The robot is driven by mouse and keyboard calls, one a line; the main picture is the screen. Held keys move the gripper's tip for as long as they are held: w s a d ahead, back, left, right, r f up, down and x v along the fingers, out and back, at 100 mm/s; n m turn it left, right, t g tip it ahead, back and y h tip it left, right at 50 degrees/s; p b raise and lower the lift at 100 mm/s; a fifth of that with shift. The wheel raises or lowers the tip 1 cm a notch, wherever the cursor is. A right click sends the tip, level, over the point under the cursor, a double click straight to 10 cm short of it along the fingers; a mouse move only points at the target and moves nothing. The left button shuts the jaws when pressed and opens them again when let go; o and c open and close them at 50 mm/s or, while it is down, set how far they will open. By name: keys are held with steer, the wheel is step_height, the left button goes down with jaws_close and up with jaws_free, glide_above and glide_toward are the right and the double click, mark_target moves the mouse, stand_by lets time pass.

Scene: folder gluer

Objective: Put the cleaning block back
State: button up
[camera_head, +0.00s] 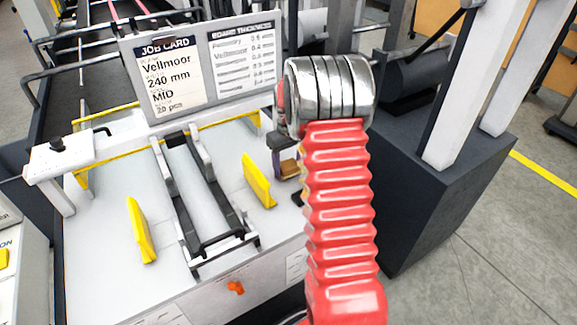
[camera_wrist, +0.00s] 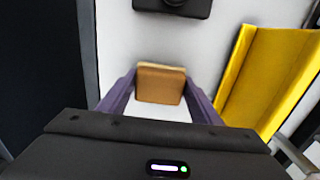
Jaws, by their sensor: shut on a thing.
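The cleaning block (camera_wrist: 160,84) is a small tan and brown block. In the wrist view it sits between the two purple fingers of my gripper (camera_wrist: 158,92), which is shut on it. In the head view the block (camera_head: 288,169) shows beside my red arm, at the right side of the white machine table (camera_head: 225,160). My gripper (camera_head: 284,155) is partly hidden there by the arm. Whether the block touches the table surface I cannot tell.
A yellow upright guide (camera_head: 258,181) stands just left of the block; another (camera_head: 141,231) is farther left. A black rail frame (camera_head: 205,195) lies between them. A small black object (camera_wrist: 172,6) is beyond the block. The job card board (camera_head: 200,70) stands behind.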

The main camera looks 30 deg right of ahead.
mark_target(289, 165)
steer(key=shift+s+f, duration=0.15)
steer(key=shift+f, duration=0.55)
steer(key=o, duration=1.1)
steer(key=shift+f, duration=0.1)
steer(key=shift+o, duration=0.6)
steer(key=shift+a, duration=0.25)
step_height(289, 165, up, 15)
steer(key=shift+d, duration=0.25)
